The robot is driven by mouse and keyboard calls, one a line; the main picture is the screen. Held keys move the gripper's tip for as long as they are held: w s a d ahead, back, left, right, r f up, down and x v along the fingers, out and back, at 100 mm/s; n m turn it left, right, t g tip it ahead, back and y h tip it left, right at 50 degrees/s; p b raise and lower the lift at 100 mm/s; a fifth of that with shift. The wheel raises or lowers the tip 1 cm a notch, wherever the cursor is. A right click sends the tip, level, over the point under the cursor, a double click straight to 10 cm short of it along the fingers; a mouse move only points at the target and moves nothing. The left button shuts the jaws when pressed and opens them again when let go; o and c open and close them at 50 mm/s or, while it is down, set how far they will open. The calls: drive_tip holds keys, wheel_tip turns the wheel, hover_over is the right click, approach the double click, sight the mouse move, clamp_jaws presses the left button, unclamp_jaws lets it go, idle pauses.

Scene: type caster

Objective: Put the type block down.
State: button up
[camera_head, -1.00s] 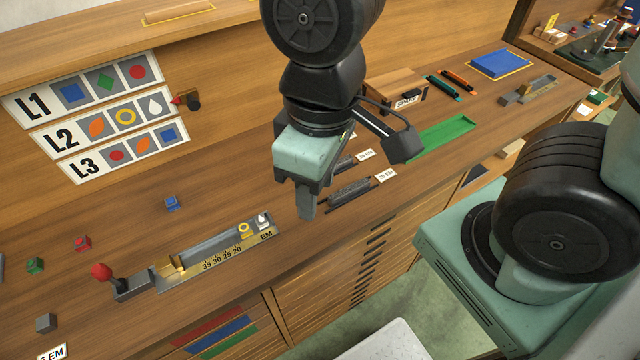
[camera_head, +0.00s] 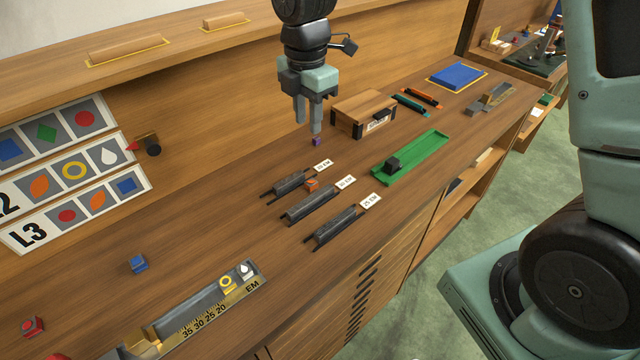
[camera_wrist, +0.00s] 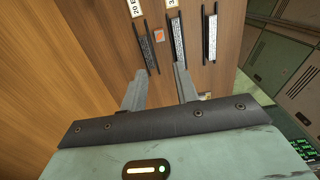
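My gripper (camera_head: 308,128) is over the bench, left of the small wooden box. Its two fingers are apart, and the wrist view shows only wood between them (camera_wrist: 160,90). A small purple block (camera_head: 317,142) shows right at the tip of the right finger in the head view. I cannot tell whether it touches the finger or rests on the bench behind it. It does not show in the wrist view. An orange type block (camera_head: 312,184) sits between two dark slotted holders; it also shows in the wrist view (camera_wrist: 158,35). A blue block (camera_head: 138,264) stands at the left.
Three dark holders (camera_head: 312,206) with EM labels lie in front of my gripper. A green tray (camera_head: 425,153) with a dark block is at right, beside the wooden box (camera_head: 363,110). A composing stick (camera_head: 200,305) lies front left. Bare wood lies left of the holders.

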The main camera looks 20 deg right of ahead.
drive_tip(key=p, duration=0.2)
hover_over(311, 181)
drive_tip(key=f, duration=1.1)
drive_tip(key=shift+s+a+f, duration=0.2)
drive_tip(key=shift+w+d+f+p, duration=0.1)
drive_tip(key=shift+f+p, duration=0.55)
drive_tip(key=shift+f, duration=0.7)
drive_tip(key=shift+w+d+f+p, duration=0.1)
drive_tip(key=shift+f+p, duration=0.55)
drive_tip(key=shift+f, duration=0.7)
clamp_jaws()
